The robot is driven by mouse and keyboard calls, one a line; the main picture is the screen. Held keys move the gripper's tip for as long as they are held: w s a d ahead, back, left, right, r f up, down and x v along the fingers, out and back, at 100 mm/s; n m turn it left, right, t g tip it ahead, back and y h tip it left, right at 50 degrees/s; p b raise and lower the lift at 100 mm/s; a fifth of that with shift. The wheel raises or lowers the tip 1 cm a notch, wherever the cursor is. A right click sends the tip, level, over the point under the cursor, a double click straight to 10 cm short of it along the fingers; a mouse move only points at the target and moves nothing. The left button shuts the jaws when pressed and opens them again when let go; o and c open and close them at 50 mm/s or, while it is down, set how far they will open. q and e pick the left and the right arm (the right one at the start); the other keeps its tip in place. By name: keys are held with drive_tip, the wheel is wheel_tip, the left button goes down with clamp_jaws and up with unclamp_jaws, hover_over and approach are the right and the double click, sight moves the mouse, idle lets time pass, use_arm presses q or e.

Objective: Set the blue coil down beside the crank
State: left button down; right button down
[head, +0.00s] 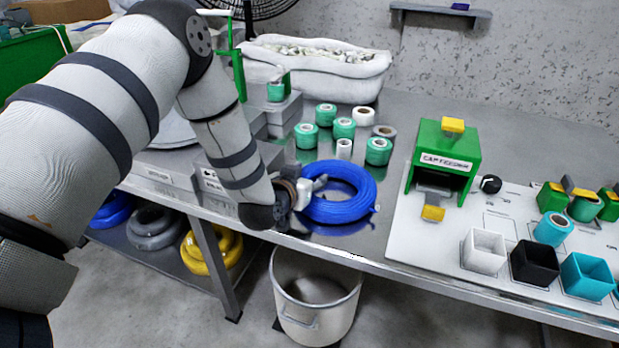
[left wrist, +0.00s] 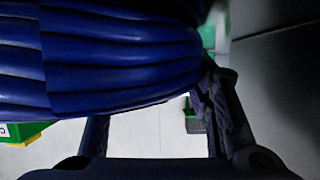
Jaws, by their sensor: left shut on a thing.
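The blue coil (head: 345,208) is a thick ring of blue cable over the steel table near its front edge, left of the white board. My left gripper (head: 304,193) is shut on the coil's left side. I cannot tell whether the coil rests on the table or hangs just above it. In the left wrist view the blue cable windings (left wrist: 120,60) fill the upper left, close against the fingers. A green upright frame with a white handle (head: 237,62), which looks like the crank, stands behind my left arm and is partly hidden. My right gripper is not in view.
Several green and white tape rolls (head: 343,128) stand behind the coil. To the right is the white board (head: 412,235) with a green cap feeder (head: 443,148) and small open boxes (head: 485,250). A bin (head: 315,300) stands below the table edge. The back right tabletop is clear.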

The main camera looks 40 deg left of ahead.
use_arm(q)
drive_tip(key=c, duration=0.8)
unclamp_jaws()
drive_tip(key=shift+r, duration=0.25)
drive_tip(key=p+v, duration=0.2)
drive_tip(key=v, duration=0.9)
drive_tip(key=shift+s, duration=0.2)
drive_tip(key=shift+s+d, duration=0.1)
drive_tip(key=shift+s, duration=0.25)
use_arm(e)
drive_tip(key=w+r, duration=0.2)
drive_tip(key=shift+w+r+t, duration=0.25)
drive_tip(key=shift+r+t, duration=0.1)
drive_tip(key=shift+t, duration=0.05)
